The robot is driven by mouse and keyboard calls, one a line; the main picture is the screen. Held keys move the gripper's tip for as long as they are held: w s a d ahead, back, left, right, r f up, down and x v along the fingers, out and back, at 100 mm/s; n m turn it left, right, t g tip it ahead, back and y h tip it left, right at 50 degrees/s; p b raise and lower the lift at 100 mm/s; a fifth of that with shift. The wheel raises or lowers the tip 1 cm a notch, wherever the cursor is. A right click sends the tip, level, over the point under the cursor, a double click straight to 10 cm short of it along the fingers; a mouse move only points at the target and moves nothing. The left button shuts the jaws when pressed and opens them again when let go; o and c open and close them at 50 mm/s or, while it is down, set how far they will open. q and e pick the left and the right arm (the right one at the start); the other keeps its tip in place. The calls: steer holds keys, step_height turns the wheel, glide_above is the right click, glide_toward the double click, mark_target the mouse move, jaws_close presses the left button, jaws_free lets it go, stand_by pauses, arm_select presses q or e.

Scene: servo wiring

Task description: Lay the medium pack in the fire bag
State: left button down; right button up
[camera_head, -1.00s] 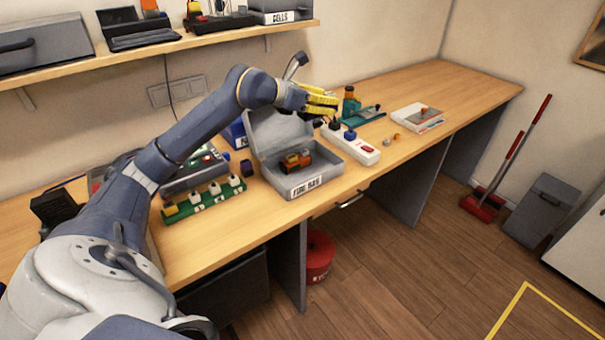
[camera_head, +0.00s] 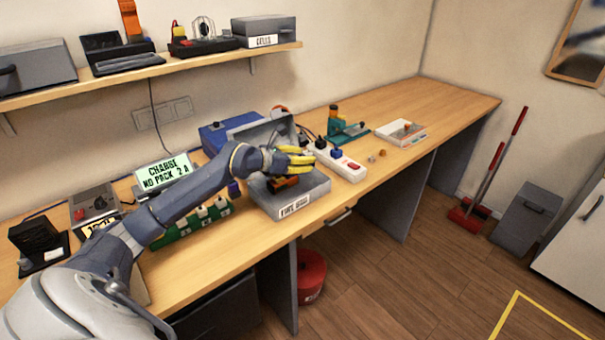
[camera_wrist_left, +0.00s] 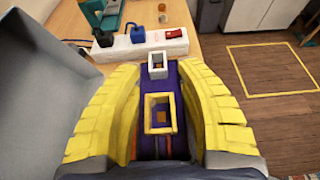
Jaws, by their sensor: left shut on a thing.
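The fire bag (camera_head: 294,205) is a grey box on the bench with its lid up. An orange and black pack (camera_head: 284,184) shows inside it. My left gripper (camera_head: 300,160), with yellow fingers, is over the open box. In the left wrist view its fingers (camera_wrist_left: 160,115) are shut on a purple pack (camera_wrist_left: 187,92) with a white and a yellow square end piece. I cannot tell from its size whether this is the medium pack, nor whether it touches the box. The lid (camera_wrist_left: 45,80) stands at the left in that view. My right gripper is not in view.
A white power strip (camera_head: 341,165) with plugs stands right of the box. A green strip with several sockets (camera_head: 205,217) lies to its left. A charger display (camera_head: 163,172) stands behind. Small orange pieces (camera_head: 382,153) lie beyond the strip. The bench's far right is mostly clear.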

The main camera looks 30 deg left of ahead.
arm_select(q)
steer(key=shift+f, duration=2.6)
steer(key=shift+f, duration=0.65)
steer(key=c, duration=0.9)
jaws_free()
steer(key=shift+o, duration=0.2)
steer(key=shift+r, duration=0.3)
steer(key=v, duration=1.2)
steer(key=shift+r, duration=0.25)
